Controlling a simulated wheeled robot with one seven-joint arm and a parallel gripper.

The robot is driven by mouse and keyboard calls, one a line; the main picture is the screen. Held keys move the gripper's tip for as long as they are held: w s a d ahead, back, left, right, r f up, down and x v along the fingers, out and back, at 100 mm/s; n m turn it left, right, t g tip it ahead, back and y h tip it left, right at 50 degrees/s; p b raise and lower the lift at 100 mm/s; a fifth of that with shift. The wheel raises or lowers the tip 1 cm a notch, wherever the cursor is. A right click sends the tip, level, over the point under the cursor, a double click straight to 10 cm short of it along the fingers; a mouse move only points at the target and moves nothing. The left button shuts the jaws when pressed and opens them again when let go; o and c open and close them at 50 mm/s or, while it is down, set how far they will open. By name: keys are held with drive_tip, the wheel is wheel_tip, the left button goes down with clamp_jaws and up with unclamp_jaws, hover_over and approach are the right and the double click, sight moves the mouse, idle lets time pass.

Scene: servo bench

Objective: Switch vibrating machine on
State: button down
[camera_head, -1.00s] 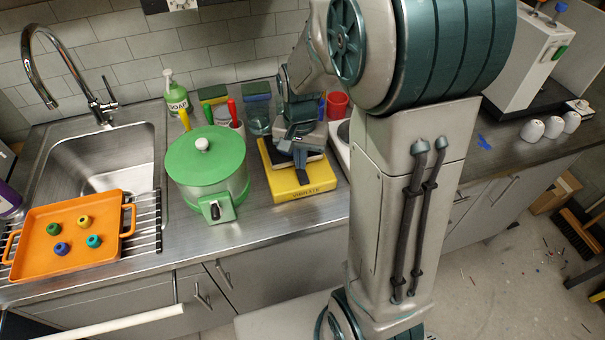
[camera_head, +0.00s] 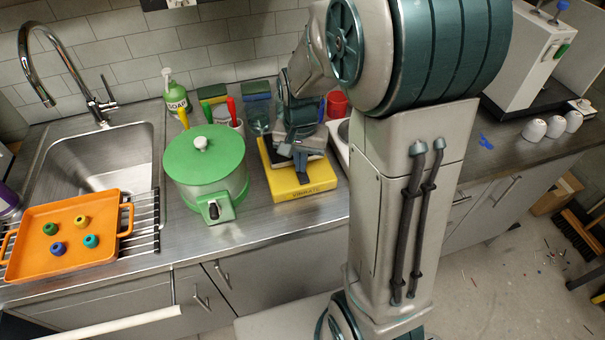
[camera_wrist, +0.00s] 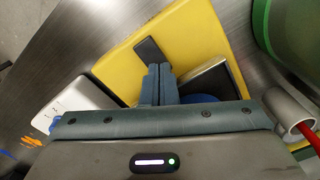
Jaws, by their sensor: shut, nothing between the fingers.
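The yellow vibrating machine (camera_head: 304,191) lies on the steel counter, with a lettered label on its front face. It also fills the upper middle of the wrist view (camera_wrist: 125,62). A dark flat switch piece (camera_wrist: 149,49) sits on its yellow top, right at my fingertips. My gripper (camera_wrist: 158,67) is shut and empty, its fingers side by side. I cannot tell whether the tips touch the dark piece. In the head view my gripper (camera_head: 300,166) hangs over the machine and hides part of its top. A black pad (camera_wrist: 203,84) on the machine is partly hidden by my gripper.
A green pot (camera_head: 205,165) stands close to the machine's left. A red cup (camera_head: 337,102) and a soap bottle (camera_head: 177,99) stand behind. A white device (camera_wrist: 80,103) lies beside the machine.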

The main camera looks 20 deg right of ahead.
drive_tip(key=shift+f, duration=0.2)
drive_tip(key=shift+r+p, duration=2.6)
drive_tip(key=shift+r, duration=0.95)
drive_tip(key=s+r+n+t, duration=0.3)
drive_tip(key=s+r+n, duration=0.3)
drive_tip(key=s+r, duration=0.4)
drive_tip(key=s, duration=0.4)
drive_tip(key=shift+s+t, duration=0.25)
drive_tip(key=shift+t, duration=0.05)
drive_tip(key=shift+w+a, duration=0.1)
